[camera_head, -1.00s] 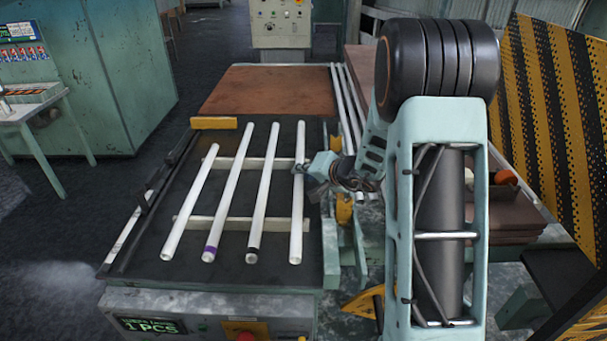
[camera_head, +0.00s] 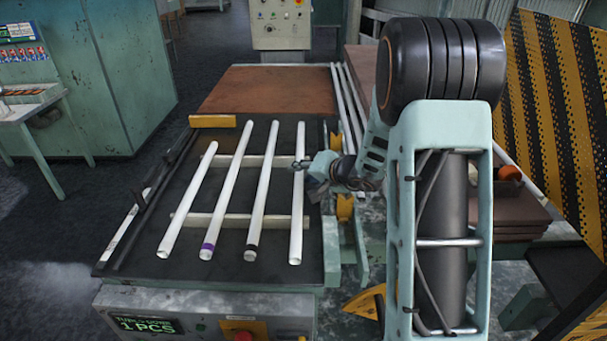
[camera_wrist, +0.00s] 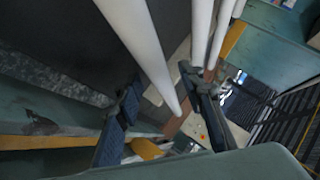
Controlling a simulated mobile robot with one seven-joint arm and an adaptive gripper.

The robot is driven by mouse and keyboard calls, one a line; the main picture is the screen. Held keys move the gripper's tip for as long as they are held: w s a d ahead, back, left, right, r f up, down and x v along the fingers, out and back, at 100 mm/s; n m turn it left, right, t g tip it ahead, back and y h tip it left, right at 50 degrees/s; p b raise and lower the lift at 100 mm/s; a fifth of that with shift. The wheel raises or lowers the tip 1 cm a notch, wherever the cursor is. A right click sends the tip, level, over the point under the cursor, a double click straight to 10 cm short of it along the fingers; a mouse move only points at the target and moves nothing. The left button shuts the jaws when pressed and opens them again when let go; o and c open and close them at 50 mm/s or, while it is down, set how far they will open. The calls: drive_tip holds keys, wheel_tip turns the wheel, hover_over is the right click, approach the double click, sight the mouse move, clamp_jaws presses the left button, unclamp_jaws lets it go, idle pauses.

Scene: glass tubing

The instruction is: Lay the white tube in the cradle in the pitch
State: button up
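Several white tubes lie side by side across two pale cross rails (camera_head: 284,221) on a black bed. The rightmost tube (camera_head: 297,225) is plain white, as is the shorter leftmost one (camera_head: 189,200). Between them lie a tube with a purple band (camera_head: 226,192) and one with a black band (camera_head: 264,188). My gripper (camera_head: 308,182) is at the upper part of the rightmost tube. In the wrist view my gripper (camera_wrist: 160,103) has its fingers apart, with a white tube (camera_wrist: 150,50) between them, closer to the right finger. Contact is unclear. I cannot tell which part is the cradle.
A yellow block (camera_head: 213,121) sits at the bed's far left corner. A brown plate (camera_head: 270,90) lies beyond the bed. Yellow rollers (camera_head: 344,207) stand along its right side. A control box with a green display (camera_head: 150,325) is at the front.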

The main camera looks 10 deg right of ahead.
drive_tip(key=shift+r, duration=0.1)
drive_tip(key=r+p, duration=0.1)
drive_tip(key=p, duration=0.2)
drive_tip(key=shift+r, duration=0.2)
drive_tip(key=b+v, duration=0.1)
drive_tip(key=v, duration=1)
drive_tip(key=shift+s+d+b, duration=0.25)
drive_tip(key=shift+s+b, duration=0.1)
drive_tip(key=shift+s, duration=0.1)
drive_tip(key=shift+a, duration=0.1)
